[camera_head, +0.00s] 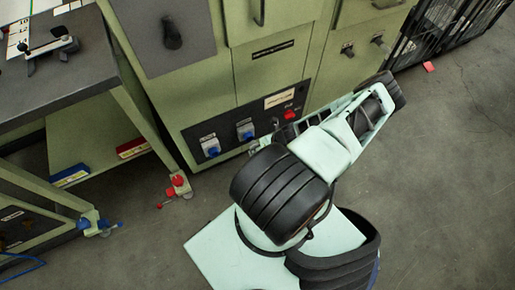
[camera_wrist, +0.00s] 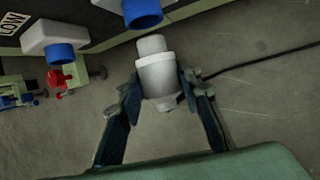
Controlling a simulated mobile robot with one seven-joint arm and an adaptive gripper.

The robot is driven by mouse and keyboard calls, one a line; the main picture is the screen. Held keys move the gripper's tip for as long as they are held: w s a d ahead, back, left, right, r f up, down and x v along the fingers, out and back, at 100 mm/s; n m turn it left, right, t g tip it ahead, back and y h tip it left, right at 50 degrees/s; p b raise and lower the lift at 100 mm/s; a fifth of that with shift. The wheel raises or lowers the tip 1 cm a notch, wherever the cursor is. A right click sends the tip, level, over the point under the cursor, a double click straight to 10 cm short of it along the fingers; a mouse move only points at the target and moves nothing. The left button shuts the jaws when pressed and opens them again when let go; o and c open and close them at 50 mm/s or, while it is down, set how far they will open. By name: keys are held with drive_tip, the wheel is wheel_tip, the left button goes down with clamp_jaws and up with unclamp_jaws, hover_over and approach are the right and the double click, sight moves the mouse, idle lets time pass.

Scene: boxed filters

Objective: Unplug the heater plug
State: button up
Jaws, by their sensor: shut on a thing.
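My gripper (camera_wrist: 158,92) is shut on a pale grey and white plug, the heater plug (camera_wrist: 160,78), with one finger on each side of it. The plug's narrower end points up in the wrist view toward a blue-mouthed socket (camera_wrist: 142,12). A narrow gap seems to show between the plug and that socket. A dark cable (camera_wrist: 255,60) runs off to the right from behind the right finger. In the head view my arm hides the gripper and the plug.
A second blue-mouthed socket (camera_wrist: 60,53) is at the upper left of the wrist view. The green cabinet (camera_head: 262,75) carries the dark socket panel, with a red knob (camera_head: 290,115). A workbench (camera_head: 60,80) stands left. Open floor (camera_head: 440,170) lies right.

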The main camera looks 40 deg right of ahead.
drive_tip(key=shift+s+a, duration=0.2)
drive_tip(key=shift+s, duration=0.4)
drive_tip(key=shift+s, duration=0.2)
